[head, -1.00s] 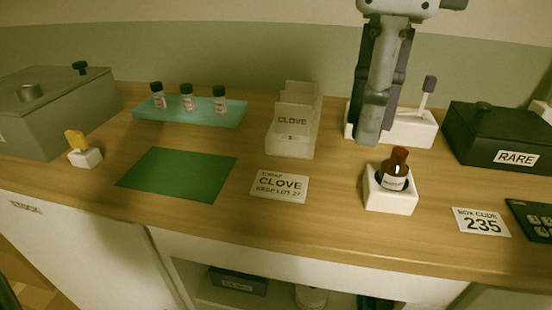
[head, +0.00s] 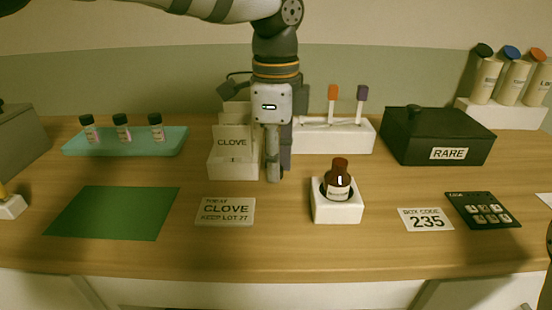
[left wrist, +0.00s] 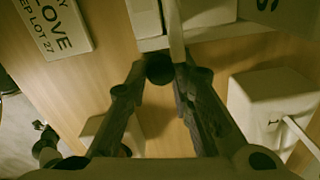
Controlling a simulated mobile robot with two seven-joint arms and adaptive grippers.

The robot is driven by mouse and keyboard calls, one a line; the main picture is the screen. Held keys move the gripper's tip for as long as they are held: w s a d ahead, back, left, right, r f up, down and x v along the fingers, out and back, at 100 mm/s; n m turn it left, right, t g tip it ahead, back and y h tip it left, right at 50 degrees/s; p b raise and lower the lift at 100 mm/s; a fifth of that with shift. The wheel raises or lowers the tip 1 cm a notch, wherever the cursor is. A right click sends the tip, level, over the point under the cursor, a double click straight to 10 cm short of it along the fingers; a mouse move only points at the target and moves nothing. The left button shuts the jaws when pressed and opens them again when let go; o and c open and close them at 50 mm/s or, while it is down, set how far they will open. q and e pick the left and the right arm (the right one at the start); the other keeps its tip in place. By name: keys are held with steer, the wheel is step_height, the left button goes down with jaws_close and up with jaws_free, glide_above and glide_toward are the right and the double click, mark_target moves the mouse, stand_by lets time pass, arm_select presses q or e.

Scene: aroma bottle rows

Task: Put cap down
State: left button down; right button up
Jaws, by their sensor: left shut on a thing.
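My left gripper (head: 272,178) hangs point-down over the table, just right of the white CLOVE box (head: 232,165) and left of the bottle. In the left wrist view its fingers (left wrist: 162,75) are shut on a small dark round cap (left wrist: 159,68). In the head view the cap is too small and hidden to make out. The brown bottle (head: 339,180) stands upright in a white holder (head: 338,213), its top without a visible dark cap. I cannot tell how far the cap is above the table.
A green mat (head: 112,213) and CLOVE card (head: 225,211) lie in front. A teal tray (head: 125,142) holds capped vials. A white rack (head: 350,138) with orange and purple droppers, black RARE box (head: 437,140), code card (head: 426,219) and keypad (head: 482,210) stand right. Bare wood lies between card and holder.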

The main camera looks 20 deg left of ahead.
arm_select(q)
steer(key=shift+s, duration=0.1)
steer(key=c, duration=1.4)
jaws_free()
step_height(320, 180, up, 12)
steer(key=shift+r+b, duration=0.15)
steer(key=shift+b, duration=0.15)
